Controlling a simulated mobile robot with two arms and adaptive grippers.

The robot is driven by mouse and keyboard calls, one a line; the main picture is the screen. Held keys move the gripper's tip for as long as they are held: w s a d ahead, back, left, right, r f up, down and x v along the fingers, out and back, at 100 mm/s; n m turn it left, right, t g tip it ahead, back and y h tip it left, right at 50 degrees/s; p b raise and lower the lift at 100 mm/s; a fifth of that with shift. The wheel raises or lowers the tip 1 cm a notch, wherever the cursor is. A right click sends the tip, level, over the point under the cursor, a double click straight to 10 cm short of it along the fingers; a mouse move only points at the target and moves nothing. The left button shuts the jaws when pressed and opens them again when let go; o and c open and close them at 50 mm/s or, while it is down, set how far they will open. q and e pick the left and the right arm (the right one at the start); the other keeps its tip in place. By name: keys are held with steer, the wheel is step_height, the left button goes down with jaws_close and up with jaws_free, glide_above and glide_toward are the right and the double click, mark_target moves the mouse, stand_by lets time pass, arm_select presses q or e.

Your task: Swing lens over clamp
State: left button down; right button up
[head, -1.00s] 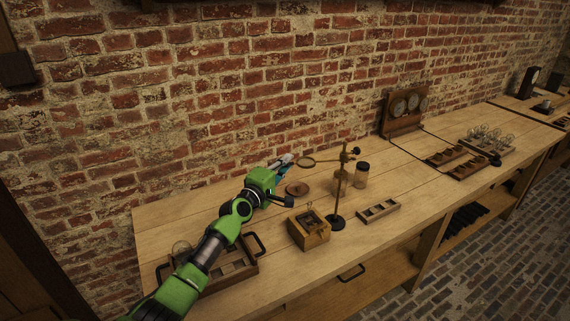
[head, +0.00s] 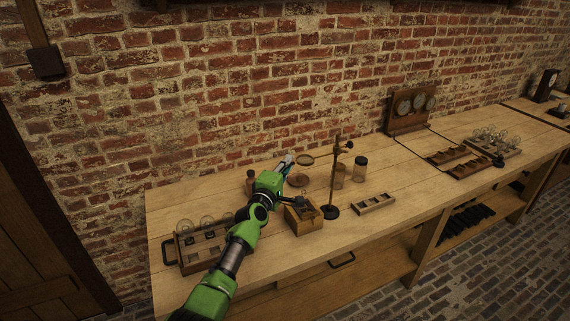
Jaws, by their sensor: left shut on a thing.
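The round lens (head: 305,159) hangs in a dark ring on a brass side arm of the stand (head: 334,180), to the left of its upright post. The stand's round black foot rests on the bench. My left gripper (head: 287,163) is shut at the lens's left edge, seemingly on its rim; the exact contact is too small to make out. The small wooden box with the clamp (head: 303,216) sits on the bench in front and to the left of the stand's foot. My left wrist partly covers its left side. My right gripper is not in view.
A glass jar (head: 360,169) and another beside it stand behind the stand. A compartment tray (head: 374,204) lies to the right. A brown bottle (head: 250,184) stands behind my wrist. A gauge panel (head: 409,110) stands by the wall.

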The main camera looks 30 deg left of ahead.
arm_select(q)
steer(key=shift+d+f, duration=0.15)
steer(key=shift+d, duration=0.1)
steer(key=c, duration=2)
jaws_free()
steer(key=shift+s+d, duration=0.1)
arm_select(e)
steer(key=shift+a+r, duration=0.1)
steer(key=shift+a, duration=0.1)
arm_select(q)
steer(key=s, duration=0.4)
steer(key=s+d, duration=0.1)
steer(key=s, duration=0.7)
steer(key=shift+d, duration=0.35)
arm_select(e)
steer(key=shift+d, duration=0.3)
